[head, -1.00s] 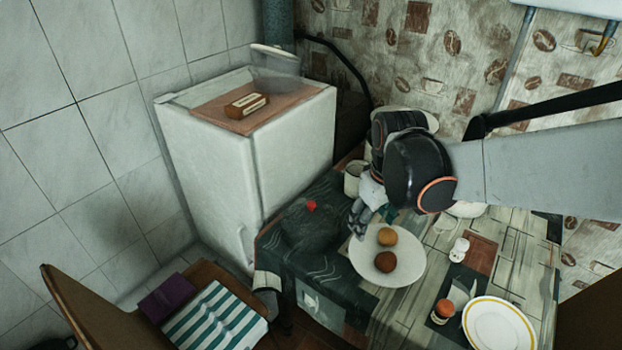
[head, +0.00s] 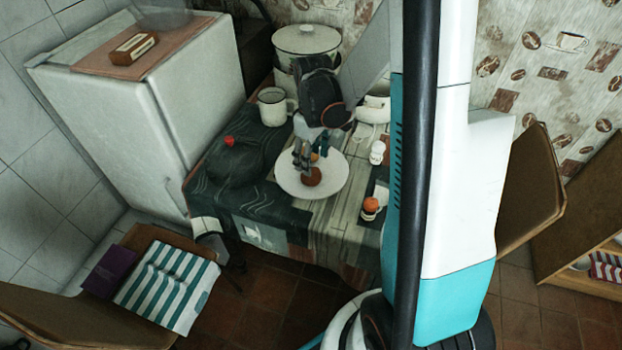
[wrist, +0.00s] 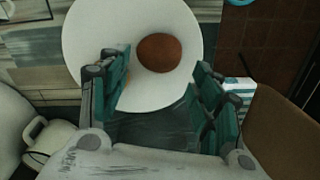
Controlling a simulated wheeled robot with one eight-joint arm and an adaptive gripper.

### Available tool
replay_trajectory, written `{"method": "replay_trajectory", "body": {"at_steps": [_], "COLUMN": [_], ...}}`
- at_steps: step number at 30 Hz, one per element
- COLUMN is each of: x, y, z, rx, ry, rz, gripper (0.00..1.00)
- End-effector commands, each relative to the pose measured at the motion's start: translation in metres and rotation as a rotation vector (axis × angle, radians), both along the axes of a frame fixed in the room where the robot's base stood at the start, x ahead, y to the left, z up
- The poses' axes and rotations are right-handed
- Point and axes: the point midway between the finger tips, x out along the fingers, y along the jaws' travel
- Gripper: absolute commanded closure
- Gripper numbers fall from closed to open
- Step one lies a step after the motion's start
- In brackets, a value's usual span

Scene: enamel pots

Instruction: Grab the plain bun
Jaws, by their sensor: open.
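A white plate (head: 333,182) on the table bears two round buns. The darker brown bun (head: 312,177) lies toward the plate's near side. It shows whole in the wrist view (wrist: 158,53), with a smooth top. The other, golden bun (head: 315,156) is mostly hidden behind my gripper; in the wrist view only an orange sliver (wrist: 125,92) shows beside the left finger. I cannot tell for sure which one is plain. My gripper (wrist: 160,62) is open and empty above the plate, its fingers on either side of the view of the brown bun.
A white mug (head: 272,106) and a large lidded pot (head: 306,42) stand behind the plate. A salt-shaker-like white figure (head: 377,152) and an orange-topped jar (head: 371,206) stand to the right. A small red thing (head: 229,141) lies left. A striped cloth (head: 168,285) covers a chair.

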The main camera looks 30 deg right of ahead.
Motion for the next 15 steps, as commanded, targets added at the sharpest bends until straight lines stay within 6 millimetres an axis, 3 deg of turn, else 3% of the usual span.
{"method": "replay_trajectory", "body": {"at_steps": [8,15], "x": [0.0,0.003], "y": [0.0,0.001], "z": [-0.018,-0.05], "rx": [0.0,0.0], "ry": [0.0,0.0], "rz": [0.0,0.0], "gripper": [0.41,0.41]}}
